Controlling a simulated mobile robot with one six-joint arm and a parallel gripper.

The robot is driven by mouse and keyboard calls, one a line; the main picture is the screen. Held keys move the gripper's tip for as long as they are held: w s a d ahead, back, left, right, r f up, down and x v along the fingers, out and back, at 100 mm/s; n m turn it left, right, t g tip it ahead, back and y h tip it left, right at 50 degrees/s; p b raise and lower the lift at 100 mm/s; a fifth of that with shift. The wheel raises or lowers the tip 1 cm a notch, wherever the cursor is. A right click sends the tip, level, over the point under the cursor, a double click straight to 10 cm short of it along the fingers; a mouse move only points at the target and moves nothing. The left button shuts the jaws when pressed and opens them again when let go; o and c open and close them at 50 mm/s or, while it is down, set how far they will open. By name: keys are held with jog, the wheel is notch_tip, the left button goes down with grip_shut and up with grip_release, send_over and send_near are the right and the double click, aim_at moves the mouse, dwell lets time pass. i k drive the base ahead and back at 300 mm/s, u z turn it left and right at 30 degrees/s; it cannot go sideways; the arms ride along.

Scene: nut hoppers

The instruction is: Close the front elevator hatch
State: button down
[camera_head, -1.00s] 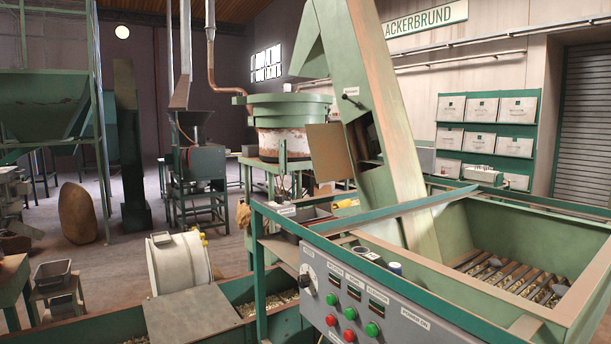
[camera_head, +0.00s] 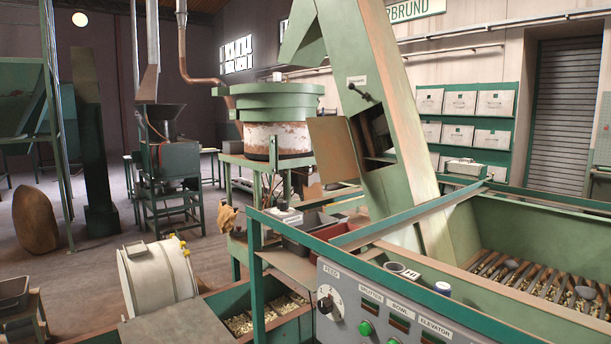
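The green elevator column (camera_head: 408,140) slants up from the green hopper at the right. Its hatch (camera_head: 331,149) is a flat brown panel that stands open, swung out to the left of the column. The dark opening (camera_head: 374,131) beside it is uncovered. A small dark latch handle (camera_head: 359,92) sits on the column above the opening, by a small label. My gripper is not in view, and no part of my arm shows.
A grey control panel (camera_head: 398,306) on a green frame stands close in front. The green hopper (camera_head: 540,232) with bars and nuts fills the right. A white drum (camera_head: 157,277) lies at lower left. Bare floor (camera_head: 90,262) shows at left.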

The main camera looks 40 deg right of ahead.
aim_at(334, 154)
jog(key=u, duration=0.1)
jog(key=i, duration=1.3)
jog(key=u, duration=0.75)
